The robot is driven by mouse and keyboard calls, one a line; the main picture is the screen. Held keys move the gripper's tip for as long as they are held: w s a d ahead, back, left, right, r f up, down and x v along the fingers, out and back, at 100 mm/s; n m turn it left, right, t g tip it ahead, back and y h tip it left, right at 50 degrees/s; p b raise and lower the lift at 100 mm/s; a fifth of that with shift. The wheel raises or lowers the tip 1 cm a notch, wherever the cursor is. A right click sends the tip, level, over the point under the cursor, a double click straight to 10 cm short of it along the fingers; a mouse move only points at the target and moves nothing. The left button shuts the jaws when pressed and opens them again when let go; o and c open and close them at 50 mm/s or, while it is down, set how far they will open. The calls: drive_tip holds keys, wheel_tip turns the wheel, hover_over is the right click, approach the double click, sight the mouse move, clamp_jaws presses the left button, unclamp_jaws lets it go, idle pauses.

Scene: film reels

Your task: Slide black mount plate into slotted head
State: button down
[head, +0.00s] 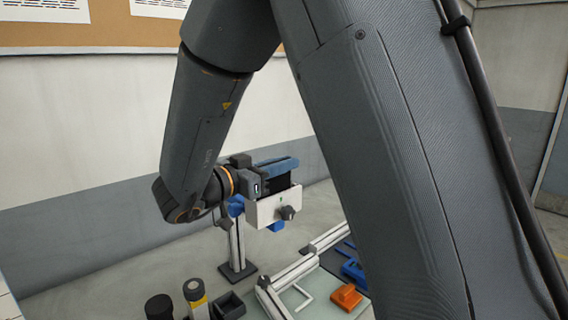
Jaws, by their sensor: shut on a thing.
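My gripper (262,175) is seen from the side at the end of the bent arm, and its fingertips are partly hidden. It is shut on what looks like the black mount plate (282,183), a dark piece just below a blue bar (277,165). The slotted head (270,207) looks to be the white block with a dark round knob on its front. The black piece is right above and behind the white block's top edge. I cannot tell whether it sits in the slot or only overlaps it in the picture. Blue parts show beside and under the block.
An upright metal post (237,245) on a dark base stands below the block. Dark and yellow cylinders (195,292), a black open box (229,304), metal rails (290,272), an orange piece (346,297) and blue parts (354,269) lie lower down. My arm hides much of the right.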

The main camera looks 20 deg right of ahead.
drive_tip(key=shift+f, duration=0.3)
drive_tip(key=c, duration=2.1)
unclamp_jaws()
drive_tip(key=p+v, duration=0.3)
drive_tip(key=v, duration=0.8)
drive_tip(key=shift+a, duration=0.1)
